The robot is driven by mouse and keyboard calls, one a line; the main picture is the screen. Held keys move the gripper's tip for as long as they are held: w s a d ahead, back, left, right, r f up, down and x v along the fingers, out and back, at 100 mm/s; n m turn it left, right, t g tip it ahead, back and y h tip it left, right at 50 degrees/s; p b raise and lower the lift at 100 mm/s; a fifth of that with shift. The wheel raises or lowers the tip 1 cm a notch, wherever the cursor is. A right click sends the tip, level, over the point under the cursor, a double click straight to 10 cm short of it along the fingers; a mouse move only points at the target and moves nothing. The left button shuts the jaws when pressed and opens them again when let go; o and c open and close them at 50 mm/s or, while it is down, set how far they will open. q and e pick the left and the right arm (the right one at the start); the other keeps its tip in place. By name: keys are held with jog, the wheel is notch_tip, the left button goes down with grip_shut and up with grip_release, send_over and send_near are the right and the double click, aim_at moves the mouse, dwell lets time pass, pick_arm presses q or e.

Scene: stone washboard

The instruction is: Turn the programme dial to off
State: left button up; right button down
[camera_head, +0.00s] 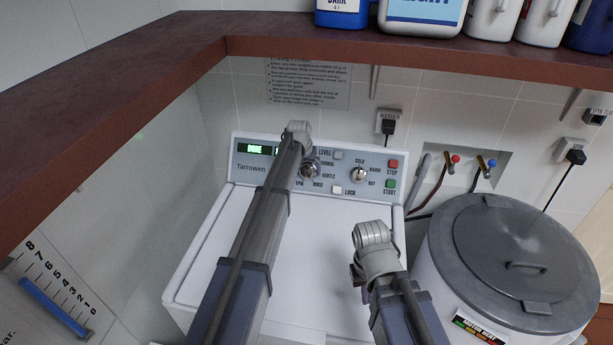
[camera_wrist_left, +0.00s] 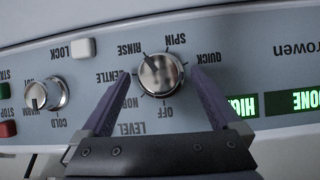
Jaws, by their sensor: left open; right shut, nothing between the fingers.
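The programme dial (camera_head: 309,171) is a round metal knob on the washer's panel. In the left wrist view the dial (camera_wrist_left: 162,74) is ringed by upside-down labels, with OFF below it and SPIN and RINSE above. A dark mark on its face appears toward RINSE, though this is hard to read. My left gripper (camera_wrist_left: 159,76) is open, one finger on each side of the dial; contact is not clear. In the head view my left arm hides part of the panel beside it. My right gripper (camera_head: 359,280) is shut and empty above the washer's lid, mostly hidden by its wrist.
A second knob (camera_head: 358,175) for temperature, a red STOP button (camera_head: 393,164) and a green START button (camera_head: 390,184) sit to the right. A grey-lidded tub (camera_head: 470,245) stands right of the washer. A brown shelf (camera_head: 430,52) with bottles hangs above.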

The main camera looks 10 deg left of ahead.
pick_arm(q)
jog(key=shift+w+f, duration=0.15)
jog(key=shift+f, duration=0.2)
pick_arm(e)
jog(key=shift+f, duration=0.4)
pick_arm(q)
jog(key=c, duration=1.4)
jog(key=shift+o, duration=0.2)
jog(key=n+h, duration=0.1)
jog(key=n+h+b, duration=0.1)
jog(key=n, duration=0.1)
jog(key=shift+a+f, duration=0.15)
jog(key=shift+a, duration=0.05)
pick_arm(e)
jog(key=shift+f, duration=0.5)
pick_arm(q)
jog(key=n, duration=0.1)
jog(key=n+t+h+b, duration=0.1)
jog(key=n+h+b, duration=0.1)
jog(key=n, duration=0.1)
jog(key=shift+s+a, duration=0.1)
jog(key=shift+s, duration=0.15)
pick_arm(e)
notch_tip(320, 180, down, 2)
jog(key=shift+f, duration=0.15)
pick_arm(q)
jog(key=shift+h+b, duration=0.35)
jog(key=shift+h, duration=0.05)
